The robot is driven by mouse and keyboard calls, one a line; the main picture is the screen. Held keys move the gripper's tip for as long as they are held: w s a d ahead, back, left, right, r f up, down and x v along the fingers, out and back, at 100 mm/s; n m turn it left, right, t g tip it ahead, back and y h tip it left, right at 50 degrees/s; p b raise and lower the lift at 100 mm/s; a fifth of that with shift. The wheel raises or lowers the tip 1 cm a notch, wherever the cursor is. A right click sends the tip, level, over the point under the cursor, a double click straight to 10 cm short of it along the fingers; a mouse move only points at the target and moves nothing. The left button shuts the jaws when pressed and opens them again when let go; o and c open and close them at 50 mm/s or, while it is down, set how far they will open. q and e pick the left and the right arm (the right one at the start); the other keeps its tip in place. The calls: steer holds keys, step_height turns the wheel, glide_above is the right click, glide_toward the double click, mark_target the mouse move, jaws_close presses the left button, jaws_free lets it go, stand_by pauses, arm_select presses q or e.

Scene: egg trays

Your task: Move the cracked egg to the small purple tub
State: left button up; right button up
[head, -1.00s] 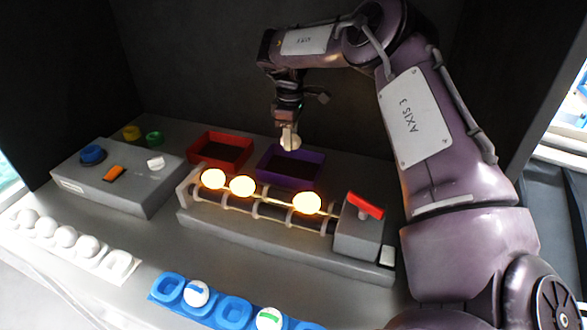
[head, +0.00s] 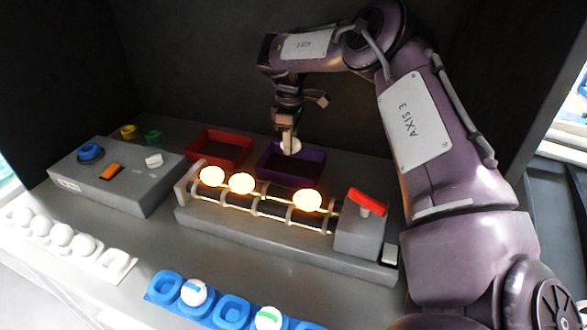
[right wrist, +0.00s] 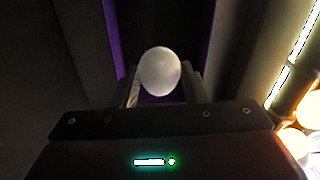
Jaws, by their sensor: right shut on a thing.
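My right gripper (head: 289,143) is shut on a pale egg (head: 292,147) and holds it over the purple tub (head: 312,173). The egg also shows between the fingers in the right wrist view (right wrist: 160,71), with a purple wall (right wrist: 204,45) of the tub beyond it. I cannot make out a crack on the egg from these frames. The gripper's fingers partly hide the egg in the head view. My left gripper is not in view.
A red tub (head: 219,148) stands left of the purple one. In front, several glowing eggs (head: 242,183) lie on a lit roller rack with a red lever (head: 366,203).

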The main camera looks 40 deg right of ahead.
steer(key=b, duration=0.4)
glide_above(293, 169)
steer(key=shift+a+f, duration=0.2)
steer(key=shift+f, duration=0.9)
steer(key=shift+a+f, duration=0.15)
steer(key=shift+f, duration=0.95)
steer(key=shift+d+f+b, duration=0.25)
steer(key=shift+f+b, duration=0.05)
steer(key=shift+f, duration=0.2)
